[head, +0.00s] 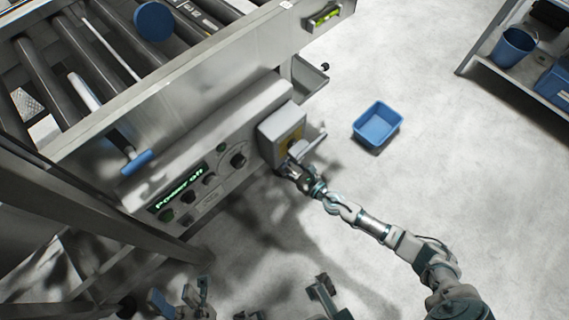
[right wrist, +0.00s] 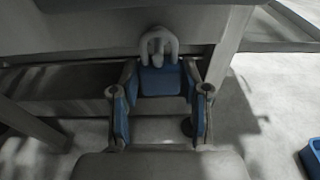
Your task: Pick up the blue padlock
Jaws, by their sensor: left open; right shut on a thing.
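In the right wrist view the blue padlock (right wrist: 160,80) sits between the fingertips of my right gripper (right wrist: 161,102), its grey shackle pointing away from me. My right gripper is shut on the padlock's body. In the head view my right gripper (head: 300,170) is beside the grey switch box on the machine's front. The padlock cannot be made out there. My left gripper (head: 182,299) is open at the bottom edge of the head view, well apart from the padlock and partly cut off.
The grey switch box (head: 281,131) projects from the control panel (head: 205,182), whose display reads "Power off". A blue bin (head: 377,126) stands on the open floor to the right. A shelf (head: 525,78) with a blue bucket (head: 513,46) is at the upper right.

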